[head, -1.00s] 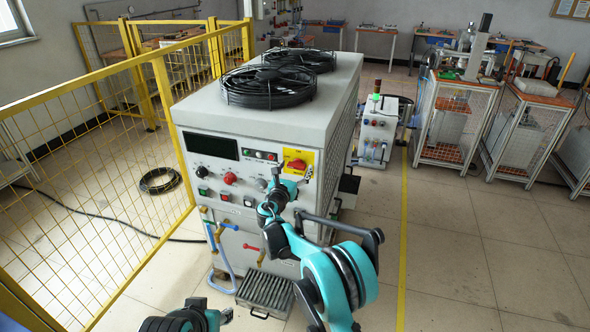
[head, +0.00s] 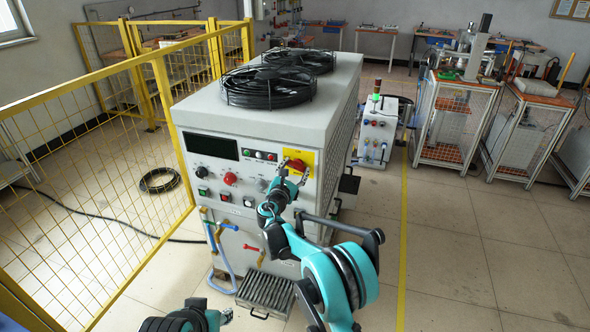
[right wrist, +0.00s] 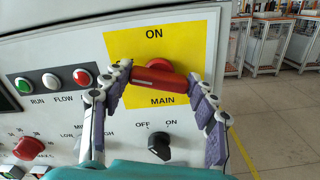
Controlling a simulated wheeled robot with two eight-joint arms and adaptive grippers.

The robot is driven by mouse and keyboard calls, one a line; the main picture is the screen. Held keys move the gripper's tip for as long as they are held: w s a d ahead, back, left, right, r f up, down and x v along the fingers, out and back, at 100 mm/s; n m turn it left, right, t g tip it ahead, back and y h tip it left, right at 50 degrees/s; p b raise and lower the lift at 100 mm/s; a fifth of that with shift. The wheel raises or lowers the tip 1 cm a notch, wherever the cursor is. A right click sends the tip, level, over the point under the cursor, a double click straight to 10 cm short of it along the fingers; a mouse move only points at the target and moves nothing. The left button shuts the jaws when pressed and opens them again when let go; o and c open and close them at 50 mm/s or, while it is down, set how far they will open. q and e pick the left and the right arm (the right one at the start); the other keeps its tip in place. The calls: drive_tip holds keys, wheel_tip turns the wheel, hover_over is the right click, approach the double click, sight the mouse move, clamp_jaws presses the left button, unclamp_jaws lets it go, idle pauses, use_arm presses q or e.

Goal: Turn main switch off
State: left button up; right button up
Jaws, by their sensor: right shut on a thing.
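The main switch is a red rotary handle (right wrist: 160,79) on a yellow plate marked ON above and MAIN below. In the right wrist view the handle lies nearly level, its right end slightly lower. It also shows in the head view (head: 296,164) at the upper right of the heater's front panel. My right gripper (right wrist: 161,75) is shut on the handle, with one finger at each end of it. My left gripper (head: 222,316) is at the bottom edge of the head view, away from the panel; its finger opening is not clear.
A yellow mesh fence (head: 95,165) stands at left.

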drive_tip(key=shift+m, duration=1.1)
drive_tip(key=o, duration=1.2)
drive_tip(key=shift+c, duration=0.2)
drive_tip(key=v, duration=1.2)
